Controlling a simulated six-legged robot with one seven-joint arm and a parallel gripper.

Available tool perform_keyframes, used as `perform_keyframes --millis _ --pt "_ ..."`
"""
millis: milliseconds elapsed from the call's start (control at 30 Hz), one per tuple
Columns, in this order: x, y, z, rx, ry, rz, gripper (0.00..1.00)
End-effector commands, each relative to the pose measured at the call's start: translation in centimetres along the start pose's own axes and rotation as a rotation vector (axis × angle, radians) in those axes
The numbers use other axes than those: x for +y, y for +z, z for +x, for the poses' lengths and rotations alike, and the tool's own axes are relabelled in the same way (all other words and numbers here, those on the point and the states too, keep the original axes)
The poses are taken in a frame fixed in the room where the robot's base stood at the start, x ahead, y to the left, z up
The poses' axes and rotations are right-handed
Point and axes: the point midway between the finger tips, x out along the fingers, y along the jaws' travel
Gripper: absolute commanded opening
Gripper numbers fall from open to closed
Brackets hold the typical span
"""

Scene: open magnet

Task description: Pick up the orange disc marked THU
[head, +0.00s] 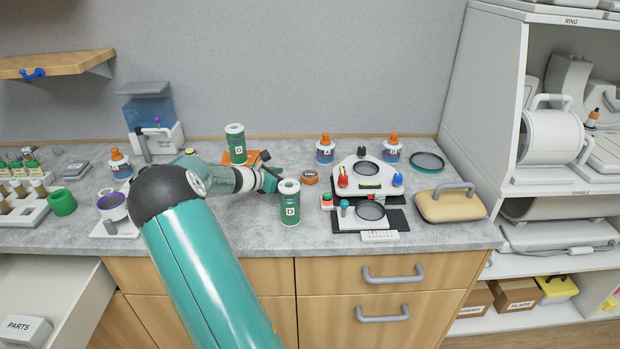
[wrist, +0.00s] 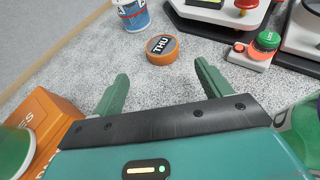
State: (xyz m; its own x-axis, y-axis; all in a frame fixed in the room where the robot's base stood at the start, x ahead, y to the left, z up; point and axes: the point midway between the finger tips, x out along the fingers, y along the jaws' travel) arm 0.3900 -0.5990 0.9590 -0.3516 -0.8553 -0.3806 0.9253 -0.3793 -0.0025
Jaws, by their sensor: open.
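The orange disc marked THU (wrist: 162,50) lies flat on the grey counter. Its dark top with light letters shows in the wrist view, and it also shows in the head view (head: 310,178), just right of my gripper (head: 272,178). In the wrist view my gripper (wrist: 160,84) is open, with its two green fingers spread. The disc is beyond the fingertips, roughly centred between them, and nothing is between the fingers. In the head view my arm hides part of the counter.
A green canister marked D (head: 290,203) stands close in front of my gripper. A green canister marked G (head: 236,143) stands behind it, near an orange box (wrist: 48,118). A blue bottle (head: 325,152) stands behind the disc. A white device (head: 366,176) is to the right.

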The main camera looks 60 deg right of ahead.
Motion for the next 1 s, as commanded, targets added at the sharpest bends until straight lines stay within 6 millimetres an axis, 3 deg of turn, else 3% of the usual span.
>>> perform_keyframes --millis 100,367,633,967,1000 --pt "-0.1 0.0 2.5 0.0 -0.002 0.001 0.77" --pt "-0.1 0.1 4.8 0.002 0.0 0.003 0.77" --pt "-0.6 0.6 8.7 0.002 -0.002 0.003 0.77" --pt "-0.5 0.6 9.6 0.003 0.001 0.003 0.77" --pt "-0.5 0.6 9.6 0.003 0.001 0.003 0.71"
